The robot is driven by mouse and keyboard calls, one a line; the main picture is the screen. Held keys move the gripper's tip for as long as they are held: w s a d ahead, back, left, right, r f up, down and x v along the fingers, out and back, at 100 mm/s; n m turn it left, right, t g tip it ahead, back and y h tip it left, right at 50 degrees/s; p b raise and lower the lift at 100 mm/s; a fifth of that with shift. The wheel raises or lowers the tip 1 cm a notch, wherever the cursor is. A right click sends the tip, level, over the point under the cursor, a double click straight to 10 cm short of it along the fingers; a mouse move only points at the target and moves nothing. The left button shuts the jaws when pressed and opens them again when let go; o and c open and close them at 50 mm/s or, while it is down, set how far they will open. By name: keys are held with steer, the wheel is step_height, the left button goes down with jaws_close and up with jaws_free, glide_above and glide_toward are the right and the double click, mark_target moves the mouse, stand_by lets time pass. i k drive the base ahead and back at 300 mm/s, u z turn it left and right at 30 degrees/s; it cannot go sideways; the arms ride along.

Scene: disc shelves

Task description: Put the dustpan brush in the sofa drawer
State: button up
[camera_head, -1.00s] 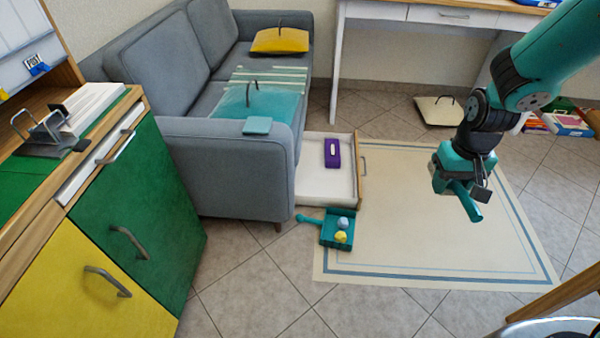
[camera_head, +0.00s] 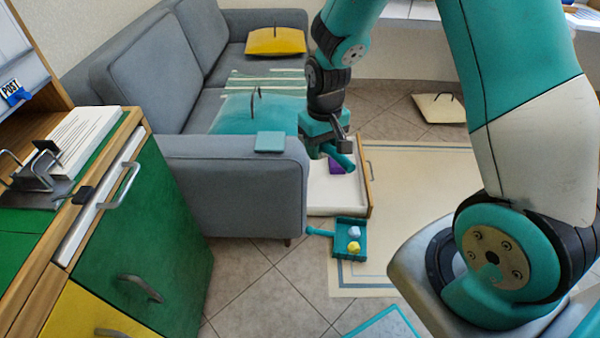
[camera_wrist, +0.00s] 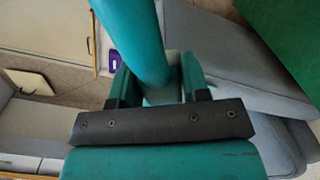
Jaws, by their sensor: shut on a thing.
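The dustpan brush (camera_head: 343,159) is teal, and my gripper (camera_head: 330,150) holds it in the air. In the head view the brush is over the open sofa drawer (camera_head: 333,205), above its floor. In the wrist view my gripper (camera_wrist: 158,82) is shut on the round teal handle of the brush (camera_wrist: 137,42); its far end is out of the frame. The drawer is white inside with a wooden front and is pulled out from under the grey sofa (camera_head: 240,190). A purple box (camera_head: 335,167) lies in it, partly hidden by the brush.
A beige rug (camera_head: 420,180) lies right of the drawer.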

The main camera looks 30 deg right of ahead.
mark_target(329, 201)
steer(key=z, duration=0.3)
steer(key=i, duration=1.05)
steer(key=z, duration=0.7)
